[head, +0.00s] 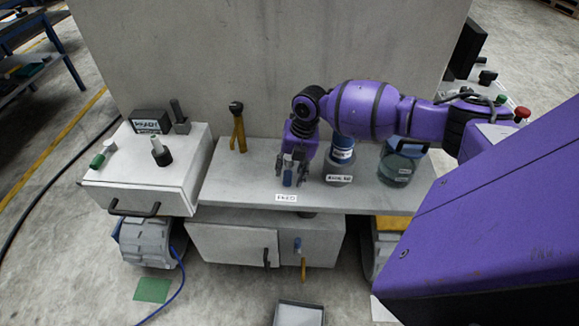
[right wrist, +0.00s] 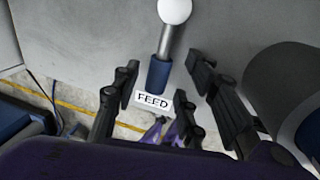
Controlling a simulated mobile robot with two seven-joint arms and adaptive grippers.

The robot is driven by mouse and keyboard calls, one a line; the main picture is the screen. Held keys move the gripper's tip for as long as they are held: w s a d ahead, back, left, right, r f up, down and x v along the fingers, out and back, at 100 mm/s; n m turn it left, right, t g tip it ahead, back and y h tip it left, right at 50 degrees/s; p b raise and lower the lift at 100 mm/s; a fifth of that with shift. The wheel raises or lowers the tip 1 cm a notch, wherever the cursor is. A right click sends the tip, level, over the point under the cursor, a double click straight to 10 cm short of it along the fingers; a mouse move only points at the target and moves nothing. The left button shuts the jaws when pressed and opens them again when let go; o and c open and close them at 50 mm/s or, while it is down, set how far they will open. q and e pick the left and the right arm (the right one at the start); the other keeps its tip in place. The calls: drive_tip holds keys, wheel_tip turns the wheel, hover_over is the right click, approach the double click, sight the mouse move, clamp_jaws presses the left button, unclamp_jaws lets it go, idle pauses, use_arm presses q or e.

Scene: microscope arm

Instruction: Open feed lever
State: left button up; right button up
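The feed lever (right wrist: 158,73) shows in the right wrist view as a metal rod with a blue sleeve at one end and a white ball at the other. Its blue part also shows in the head view (head: 288,178), on the grey shelf behind a white label. That FEED label (right wrist: 153,99) is beside the blue end. My right gripper (head: 292,172) points down over the lever. Its dark fingers stand apart on both sides of the blue sleeve, with visible gaps, so it is open and empty. My left gripper is out of view.
A grey canister with a blue top (head: 340,165) and a green glass vessel (head: 396,165) stand right of the lever. A yellow-handled lever (head: 239,130) stands left. A white box (head: 150,175) with knobs is further left. A tall grey panel (head: 240,60) rises behind.

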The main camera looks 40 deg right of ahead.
wheel_tip(320, 180, up, 11)
drive_tip(key=s+d, duration=0.1)
drive_tip(key=shift+s+d+f, duration=0.15)
drive_tip(key=shift+s+d, duration=0.05)
drive_tip(key=shift+d, duration=0.15)
drive_tip(key=shift+f, duration=0.1)
